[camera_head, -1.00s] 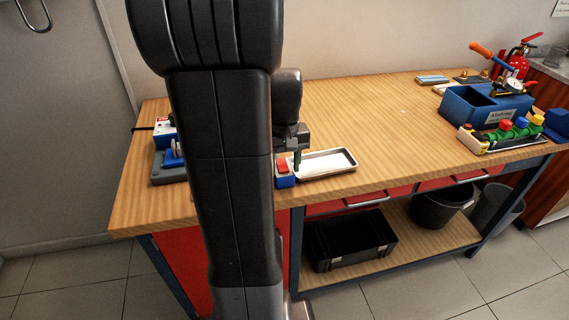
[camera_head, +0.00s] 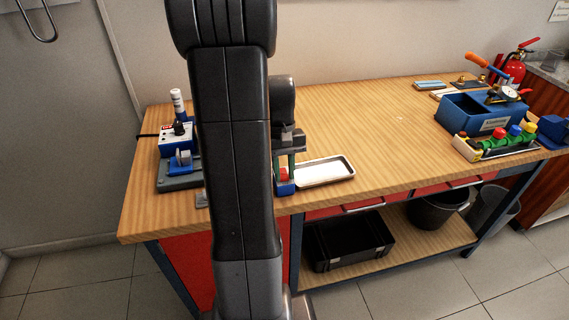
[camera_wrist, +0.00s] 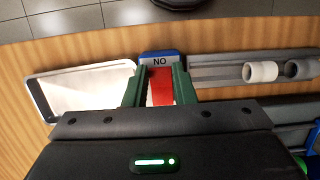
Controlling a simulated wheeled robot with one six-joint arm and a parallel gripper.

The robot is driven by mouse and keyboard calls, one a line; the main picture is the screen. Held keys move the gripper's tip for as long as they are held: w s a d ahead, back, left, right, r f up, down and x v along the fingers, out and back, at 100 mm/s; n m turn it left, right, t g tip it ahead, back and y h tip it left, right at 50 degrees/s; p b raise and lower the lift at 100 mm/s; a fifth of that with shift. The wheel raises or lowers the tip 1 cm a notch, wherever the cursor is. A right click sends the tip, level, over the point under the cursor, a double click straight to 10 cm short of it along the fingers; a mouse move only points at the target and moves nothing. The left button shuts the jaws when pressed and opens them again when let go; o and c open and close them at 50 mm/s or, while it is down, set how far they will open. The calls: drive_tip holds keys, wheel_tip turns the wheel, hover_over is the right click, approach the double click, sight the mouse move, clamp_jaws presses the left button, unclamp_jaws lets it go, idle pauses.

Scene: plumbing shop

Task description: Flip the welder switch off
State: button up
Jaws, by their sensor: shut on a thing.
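The red switch lever (camera_head: 283,174) stands on a blue block (camera_head: 286,188) near the bench's front edge. My gripper (camera_wrist: 159,78) is shut on the red lever, one finger along each side.
A white tray (camera_head: 324,171) lies just right of the switch. White rings (camera_wrist: 260,71) lie on a grey rail beside the block in the wrist view. A blue box (camera_head: 484,110) and a row of coloured valves (camera_head: 496,142) stand at right. The middle bench is clear.

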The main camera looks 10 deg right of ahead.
sight(281, 169)
drive_tip(key=shift+w, duration=0.1)
idle(0.3)
drive_tip(key=o, duration=1)
drive_tip(key=shift+r, duration=0.1)
drive_tip(key=v, duration=1.3)
drive_tip(key=shift+w+r, duration=0.25)
drive_tip(key=shift+w, duration=0.05)
drive_tip(key=x, duration=1.4)
drive_tip(key=shift+s, duration=0.3)
drive_tip(key=shift+r+b, duration=0.1)
drive_tip(key=shift+b, duration=0.2)
